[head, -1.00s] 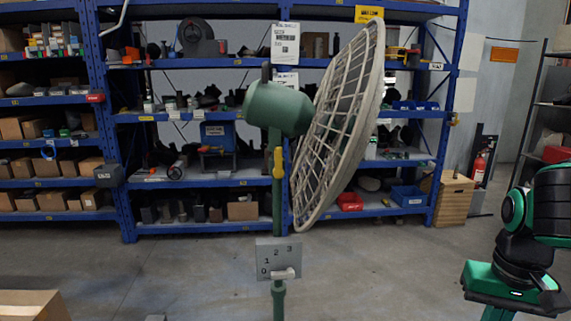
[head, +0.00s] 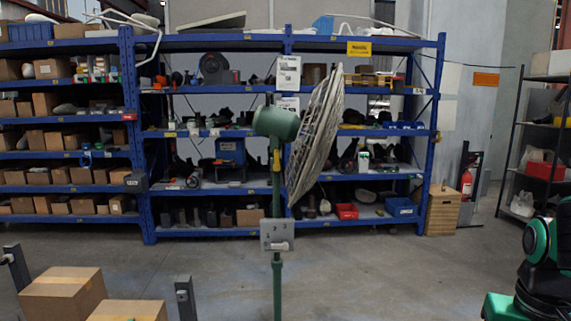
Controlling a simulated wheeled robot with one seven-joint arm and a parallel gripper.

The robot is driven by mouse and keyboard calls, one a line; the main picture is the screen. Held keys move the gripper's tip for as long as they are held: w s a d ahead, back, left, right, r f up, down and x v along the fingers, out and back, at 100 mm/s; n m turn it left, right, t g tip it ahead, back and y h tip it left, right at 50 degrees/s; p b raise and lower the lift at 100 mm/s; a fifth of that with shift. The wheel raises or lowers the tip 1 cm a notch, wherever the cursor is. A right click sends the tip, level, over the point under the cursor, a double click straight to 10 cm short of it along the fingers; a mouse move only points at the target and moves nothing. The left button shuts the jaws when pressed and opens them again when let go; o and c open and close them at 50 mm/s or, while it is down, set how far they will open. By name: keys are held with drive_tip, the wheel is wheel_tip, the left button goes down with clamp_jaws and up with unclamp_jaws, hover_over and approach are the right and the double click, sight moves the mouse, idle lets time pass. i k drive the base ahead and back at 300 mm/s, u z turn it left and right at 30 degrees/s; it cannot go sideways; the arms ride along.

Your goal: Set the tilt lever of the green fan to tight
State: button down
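The green fan (head: 276,122) stands near the middle of the head view on a green pole (head: 277,285). Its large round grille (head: 318,132) faces right and is seen nearly edge-on. A small yellow tilt lever (head: 276,160) sits on the pole just below the motor housing and looks roughly upright. A grey plate with numbers (head: 277,235) is fixed lower on the pole. Part of my green and black arm shows at the right edge, well apart from the fan. My gripper is out of view.
Cardboard boxes (head: 62,293) and short grey posts (head: 186,298) stand at the lower left. Blue shelving (head: 290,227) full of parts spans the back. A fire extinguisher (head: 467,184) is at the back right. The floor right of the fan is clear.

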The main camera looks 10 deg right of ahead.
sight(277, 168)
drive_tip(key=k, duration=0.25)
drive_tip(key=u, duration=1.65)
drive_tip(key=i, duration=2.05)
drive_tip(key=z, duration=1.3)
